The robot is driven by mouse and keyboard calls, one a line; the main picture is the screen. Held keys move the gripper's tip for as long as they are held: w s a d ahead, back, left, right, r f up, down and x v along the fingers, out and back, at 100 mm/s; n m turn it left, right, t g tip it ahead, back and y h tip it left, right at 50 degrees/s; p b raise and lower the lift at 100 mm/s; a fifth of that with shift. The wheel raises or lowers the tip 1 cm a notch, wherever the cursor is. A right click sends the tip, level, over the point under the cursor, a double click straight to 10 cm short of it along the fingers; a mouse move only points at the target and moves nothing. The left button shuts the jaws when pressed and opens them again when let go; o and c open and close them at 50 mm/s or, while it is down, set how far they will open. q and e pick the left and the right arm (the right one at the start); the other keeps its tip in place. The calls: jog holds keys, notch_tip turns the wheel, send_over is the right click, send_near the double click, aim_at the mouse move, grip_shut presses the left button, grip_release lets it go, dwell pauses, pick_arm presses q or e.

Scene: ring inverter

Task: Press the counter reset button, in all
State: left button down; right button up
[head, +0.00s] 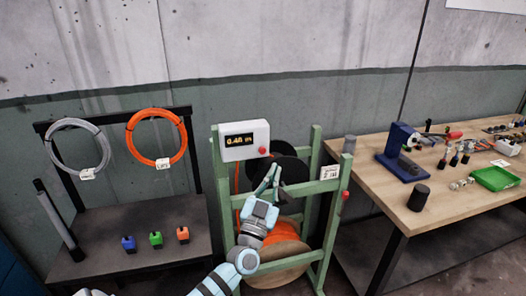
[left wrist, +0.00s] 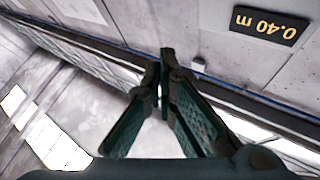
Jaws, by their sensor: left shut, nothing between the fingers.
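The white counter box (head: 245,136) sits on top of the green frame in the head view, with a dark display (head: 240,141) showing yellow digits. A red button (head: 262,150) is at the box's lower right. In the left wrist view the display (left wrist: 268,24) appears upside down and reads 0.40 m; I see no red button there. My left gripper (head: 272,168) is shut and empty, pointing up just below and slightly right of the button in the picture, apart from it in the image. Its fingertips also show in the left wrist view (left wrist: 163,58). My right gripper is in neither view.
The green frame (head: 318,160) holds dark discs and an orange reel behind my arm. A second red knob (head: 345,195) is on its right. A dark rack at left carries a grey coil (head: 75,122) and an orange coil (head: 132,146). A wooden workbench (head: 345,152) stands right.

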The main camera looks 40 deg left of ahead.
aim_at(263, 151)
pick_arm(q)
jog(key=shift+f, duration=0.1)
jog(key=w+a+b, duration=0.5)
jog(key=a, duration=0.2)
jog(key=shift+a+b, duration=0.15)
jog(key=shift+b, duration=0.2)
jog(key=shift+w, duration=0.1)
dwell(1.2)
jog(key=shift+w+a, duration=0.15)
jog(key=shift+a, duration=0.15)
